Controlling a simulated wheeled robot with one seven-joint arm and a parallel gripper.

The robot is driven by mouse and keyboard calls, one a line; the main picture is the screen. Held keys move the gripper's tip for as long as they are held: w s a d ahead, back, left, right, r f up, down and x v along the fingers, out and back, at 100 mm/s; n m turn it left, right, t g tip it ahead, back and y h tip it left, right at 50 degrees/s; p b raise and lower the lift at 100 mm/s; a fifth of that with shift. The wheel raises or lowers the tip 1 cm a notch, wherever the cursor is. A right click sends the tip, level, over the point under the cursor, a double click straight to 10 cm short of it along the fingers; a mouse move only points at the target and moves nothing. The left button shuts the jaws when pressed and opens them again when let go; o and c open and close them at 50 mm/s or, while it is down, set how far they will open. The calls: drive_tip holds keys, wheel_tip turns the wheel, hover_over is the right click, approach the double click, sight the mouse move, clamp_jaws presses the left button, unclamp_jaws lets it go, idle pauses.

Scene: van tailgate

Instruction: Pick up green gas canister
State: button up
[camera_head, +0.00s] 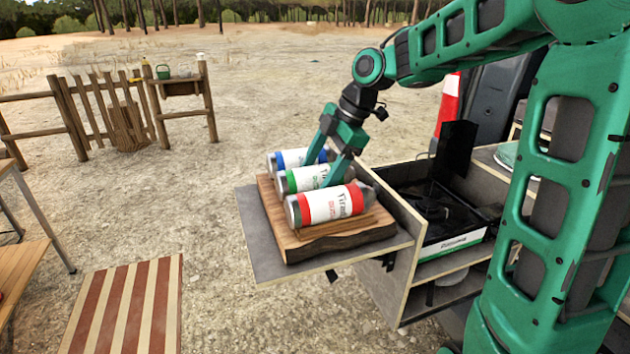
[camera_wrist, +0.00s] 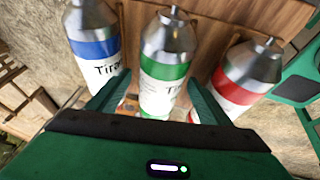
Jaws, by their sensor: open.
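The green gas canister (camera_head: 303,178) is silver with a green band and a white label. It lies on its side between the blue-banded canister (camera_head: 290,158) and the red-banded canister (camera_head: 330,203) on a wooden board (camera_head: 345,238). My gripper (camera_head: 325,170) is open, with one finger on each side of the green canister. In the wrist view the green canister (camera_wrist: 165,68) sits between the open fingers, with the blue one (camera_wrist: 92,40) to the left and the red one (camera_wrist: 245,75) to the right. Whether the fingers touch it I cannot tell.
The board lies on a grey pull-out shelf (camera_head: 262,262) beside a van cabinet with a black stove (camera_head: 450,215). A striped mat (camera_head: 125,305) and a wooden table (camera_head: 20,270) are at left. A wooden fence (camera_head: 110,110) stands behind on open ground.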

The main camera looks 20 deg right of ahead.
sight(312, 167)
drive_tip(key=shift+f, duration=0.2)
drive_tip(key=c, duration=1.4)
drive_tip(key=shift+w+r, duration=0.1)
wheel_tip(312, 167, up, 4)
drive_tip(key=s+a+r, duration=0.6)
drive_tip(key=a+r, duration=0.1)
drive_tip(key=a, duration=0.3)
